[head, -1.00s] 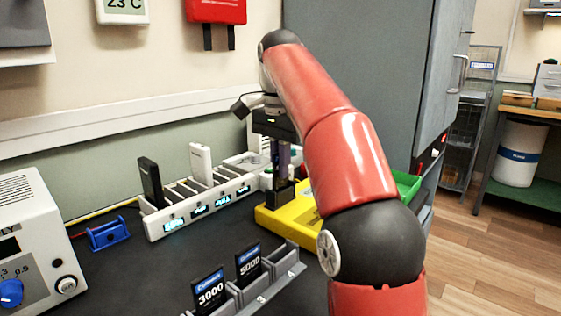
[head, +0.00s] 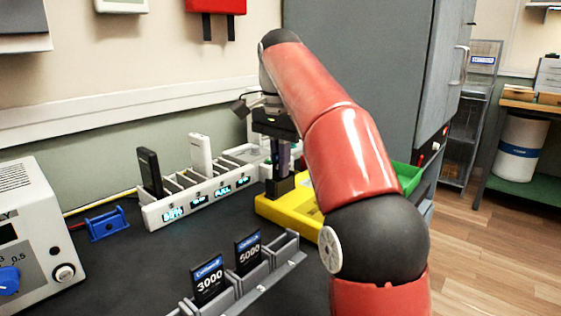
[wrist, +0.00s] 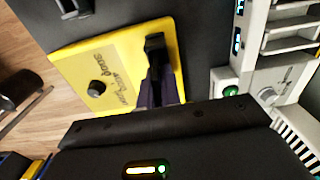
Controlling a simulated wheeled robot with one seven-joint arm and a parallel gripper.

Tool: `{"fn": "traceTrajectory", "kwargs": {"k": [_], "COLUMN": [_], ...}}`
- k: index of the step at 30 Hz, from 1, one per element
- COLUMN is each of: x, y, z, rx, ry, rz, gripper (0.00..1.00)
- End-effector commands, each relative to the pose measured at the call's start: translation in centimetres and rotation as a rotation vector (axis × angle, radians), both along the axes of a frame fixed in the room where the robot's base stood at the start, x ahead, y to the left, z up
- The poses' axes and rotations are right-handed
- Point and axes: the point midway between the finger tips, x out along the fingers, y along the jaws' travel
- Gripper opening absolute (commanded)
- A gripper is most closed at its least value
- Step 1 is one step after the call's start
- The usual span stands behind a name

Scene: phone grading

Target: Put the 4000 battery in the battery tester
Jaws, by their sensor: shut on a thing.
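The battery tester is a yellow block (head: 290,207) with a dark upright holder (head: 279,187) on it. The wrist view shows its yellow top (wrist: 115,65) with print, a black knob (wrist: 96,88) and the dark holder (wrist: 155,48). My gripper (head: 281,168) points down right over the holder, its purplish fingers (wrist: 152,95) shut at its edge. The thing in its jaws is mostly hidden, and its label cannot be read. Batteries marked 3000 (head: 208,280) and 5000 (head: 248,253) stand in a grey rack (head: 291,246) in front.
A white charging dock (head: 160,214) holds a black phone (head: 150,172) and a white phone (head: 201,154) left of the tester. A green bin (head: 408,178) is behind my arm at the right. A blue holder (head: 106,224) and a bench supply (head: 35,230) stand at the left.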

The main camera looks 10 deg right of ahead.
Motion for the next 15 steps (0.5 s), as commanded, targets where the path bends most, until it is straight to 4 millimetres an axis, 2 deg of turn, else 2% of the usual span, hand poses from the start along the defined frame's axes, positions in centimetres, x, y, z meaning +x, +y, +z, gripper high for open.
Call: {"fn": "traceTrajectory", "kwargs": {"k": [13,15], "x": [-0.01,-0.01], "y": [0.00,-0.01], "z": [-0.37,-0.38], "rx": [-0.001,-0.001], "ry": [0.001,0.001], "rz": [0.000,0.000], "gripper": [0.00,0.13]}}
